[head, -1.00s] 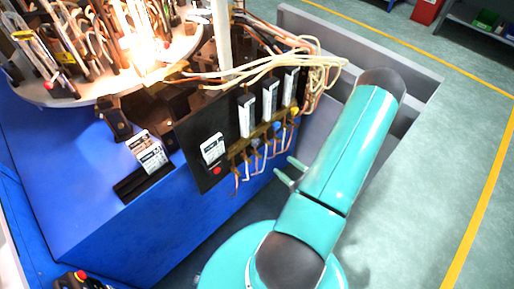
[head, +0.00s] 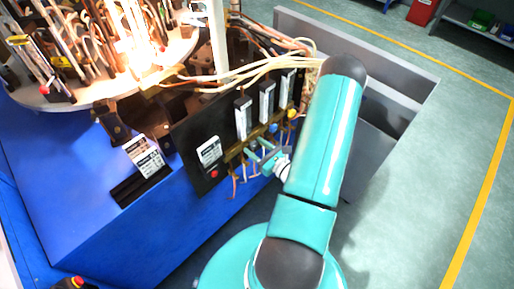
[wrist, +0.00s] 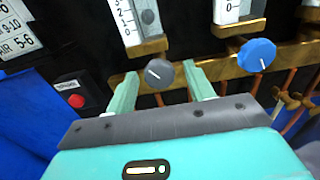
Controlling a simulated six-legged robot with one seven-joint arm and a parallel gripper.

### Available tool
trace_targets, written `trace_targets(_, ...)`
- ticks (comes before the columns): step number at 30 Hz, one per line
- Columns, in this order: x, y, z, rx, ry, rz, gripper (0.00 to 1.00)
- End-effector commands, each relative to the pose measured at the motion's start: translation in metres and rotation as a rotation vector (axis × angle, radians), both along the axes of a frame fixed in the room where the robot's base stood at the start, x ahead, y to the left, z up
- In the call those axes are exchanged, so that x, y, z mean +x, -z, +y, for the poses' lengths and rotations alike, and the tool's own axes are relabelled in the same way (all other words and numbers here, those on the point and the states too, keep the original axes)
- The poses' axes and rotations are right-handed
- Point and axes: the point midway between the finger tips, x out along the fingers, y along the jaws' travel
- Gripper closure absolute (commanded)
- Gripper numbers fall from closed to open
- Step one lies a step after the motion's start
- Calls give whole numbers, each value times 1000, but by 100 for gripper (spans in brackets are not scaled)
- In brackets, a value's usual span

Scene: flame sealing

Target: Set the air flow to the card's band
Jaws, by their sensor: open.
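A black panel (head: 190,128) carries several upright flow tubes with white scales. In the wrist view, a grey knob (wrist: 158,73) with a white mark sits on brass under the left tube (wrist: 138,18). A round float shows low in that tube. My gripper (wrist: 160,88) is open, its fingers on either side of the grey knob, with no clear contact. A blue knob (wrist: 257,55) is to the right. The white card (wrist: 14,32) at left reads "AIR 5-6"; it also shows in the head view (head: 209,150). My gripper (head: 262,160) is at the panel's lower edge there.
A red button (wrist: 76,100) sits below the card. A yellow knob (head: 292,113) is at the panel's right. Hoses hang below the knobs. Pale cables (head: 265,70) cross above the tubes. A glowing carousel (head: 178,62) stands at upper left. Floor at right is open.

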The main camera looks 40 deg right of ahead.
Motion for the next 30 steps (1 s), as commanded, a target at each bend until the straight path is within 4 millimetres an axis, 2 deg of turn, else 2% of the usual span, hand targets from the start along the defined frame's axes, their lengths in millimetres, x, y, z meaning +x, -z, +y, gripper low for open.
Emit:
trace_targets(4, 0, 0, 0, 0, 0, 0, 49)
trace_targets(10, 0, 0, 0, 0, 0, 0, 88)
trace_targets(11, 0, 0, 0, 0, 0, 0, 90)
trace_targets(22, -1, 0, 0, -50, 0, 0, 90)
trace_targets(30, -1, 1, -1, -212, 0, -4, 90)
